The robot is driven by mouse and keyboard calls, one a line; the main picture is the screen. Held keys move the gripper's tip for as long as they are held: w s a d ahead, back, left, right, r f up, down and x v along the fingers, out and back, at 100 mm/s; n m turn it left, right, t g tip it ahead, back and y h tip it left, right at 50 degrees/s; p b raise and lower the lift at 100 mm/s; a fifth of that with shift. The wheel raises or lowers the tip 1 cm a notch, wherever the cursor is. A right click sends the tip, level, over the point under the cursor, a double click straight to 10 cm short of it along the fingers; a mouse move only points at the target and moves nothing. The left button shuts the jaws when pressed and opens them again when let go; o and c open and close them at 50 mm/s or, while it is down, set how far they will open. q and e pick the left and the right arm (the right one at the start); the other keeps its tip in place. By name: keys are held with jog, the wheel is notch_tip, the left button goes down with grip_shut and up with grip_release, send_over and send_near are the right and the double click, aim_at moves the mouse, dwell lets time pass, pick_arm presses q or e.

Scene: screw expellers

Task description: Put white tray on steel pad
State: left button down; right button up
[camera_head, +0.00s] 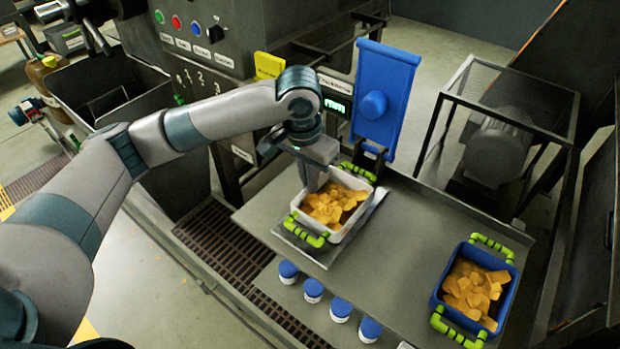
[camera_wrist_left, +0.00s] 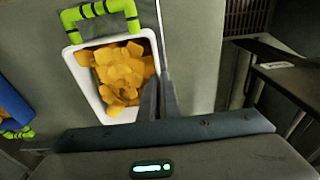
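The white tray (camera_head: 347,233) has bright green handles and holds orange-yellow chunks. It is over the steel pad (camera_head: 300,236), whose edges show on both sides of it. I cannot tell whether the tray's whole base touches the pad. My left gripper (camera_head: 312,184) comes down at the tray's left wall, its fingers close together with the wall between them. In the left wrist view, the fingers (camera_wrist_left: 160,100) are at the right wall of the white tray (camera_wrist_left: 84,82), and the tray's near end is partly hidden. My right gripper is not in view.
A blue tray (camera_head: 438,302) with similar chunks stands at the right on the grey table (camera_head: 410,255). The table between the trays is clear.

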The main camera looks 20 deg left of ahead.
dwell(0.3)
pick_arm(q)
jog(key=c, duration=2)
grip_release()
jog(key=shift+f, duration=0.15)
jog(key=shift+r, duration=0.55)
jog(key=shift+s+a+r+b, duration=0.15)
jog(key=shift+r+b, duration=0.35)
jog(key=shift+r, duration=1.35)
jog(key=shift+s+r+b, duration=0.3)
jog(key=shift+r+b, duration=0.15)
jog(key=shift+r, duration=1.4)
jog(key=shift+s+a+r+b, duration=0.15)
jog(key=shift+r+b, duration=0.35)
jog(key=shift+r, duration=1.35)
